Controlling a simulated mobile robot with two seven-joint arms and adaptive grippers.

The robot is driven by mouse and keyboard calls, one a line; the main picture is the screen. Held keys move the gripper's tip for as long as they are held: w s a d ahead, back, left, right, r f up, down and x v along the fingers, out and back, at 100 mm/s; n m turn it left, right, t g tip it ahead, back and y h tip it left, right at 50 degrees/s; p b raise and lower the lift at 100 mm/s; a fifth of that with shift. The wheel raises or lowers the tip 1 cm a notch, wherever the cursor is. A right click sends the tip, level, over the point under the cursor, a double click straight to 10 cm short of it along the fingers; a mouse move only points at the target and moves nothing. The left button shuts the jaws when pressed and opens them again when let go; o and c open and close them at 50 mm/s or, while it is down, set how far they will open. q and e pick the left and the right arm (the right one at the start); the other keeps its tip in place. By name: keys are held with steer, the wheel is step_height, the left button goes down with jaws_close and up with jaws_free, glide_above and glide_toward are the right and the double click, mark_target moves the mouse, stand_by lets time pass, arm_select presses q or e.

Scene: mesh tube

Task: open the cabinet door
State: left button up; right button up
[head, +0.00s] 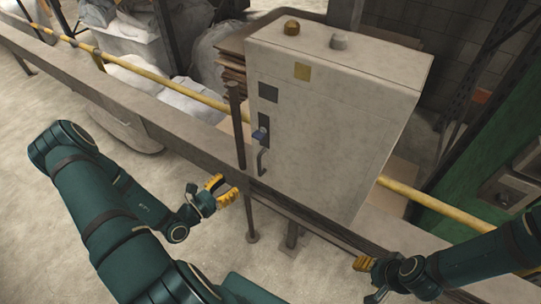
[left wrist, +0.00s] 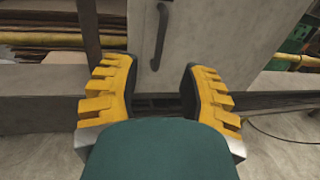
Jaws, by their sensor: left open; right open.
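The grey cabinet (head: 330,125) stands in the middle of the head view, with its door shut. In the left wrist view the handle (left wrist: 161,38) hangs ahead, above and between the open yellow fingers (left wrist: 158,88). My right gripper (head: 363,272) is at the lower right, away from the cabinet front; its fingers are partly hidden.
A metal rail (head: 160,128) and a yellow pipe (head: 160,80) run across behind my left arm. A thin post (head: 237,125) stands just left of the cabinet front. White sacks (head: 135,80) lie at the upper left. Concrete floor is clear at the left.

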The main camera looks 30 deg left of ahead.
arm_select(q)
glide_above(260, 174)
steer(key=shift+w+a, duration=0.25)
steer(key=shift+w, duration=0.05)
stand_by(0.3)
jaws_close()
